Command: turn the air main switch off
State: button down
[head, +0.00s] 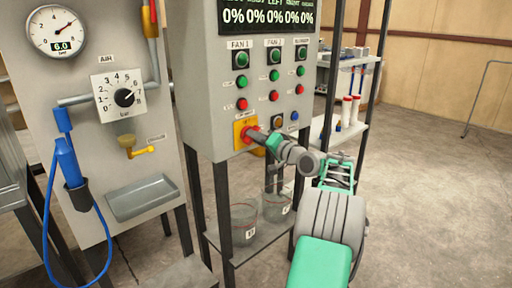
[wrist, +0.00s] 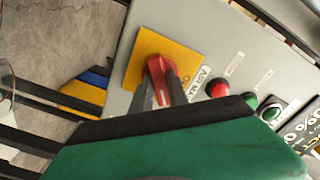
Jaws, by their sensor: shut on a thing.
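The air main switch is a red handle (head: 248,134) on a yellow plate (head: 238,125), low on the left of the grey control panel. In the wrist view the red handle (wrist: 157,68) stands out from its yellow plate (wrist: 147,45), beside a partly covered "AIR MA…" label. My gripper (head: 259,138) reaches in from the right. Its two fingers (wrist: 161,97) are shut on the red handle, one on each side. The fingers hide part of the handle and the plate's markings, so I cannot tell its exact setting.
Red and green fan buttons (head: 273,96) sit just above. A blue button (head: 294,116) is to the right. Two clear buckets (head: 244,222) stand on the shelf below. The air panel with gauge (head: 57,32), dial (head: 118,97) and blue hose (head: 47,225) is at left. Open floor lies right.

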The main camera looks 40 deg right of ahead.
jog(key=shift+f+n+b, duration=0.15)
jog(key=shift+n+b, duration=4.65)
jog(key=shift+n, duration=0.5)
jog(key=c, duration=1.3)
grip_release()
jog(key=s, duration=0.8)
jog(key=shift+d, duration=0.1)
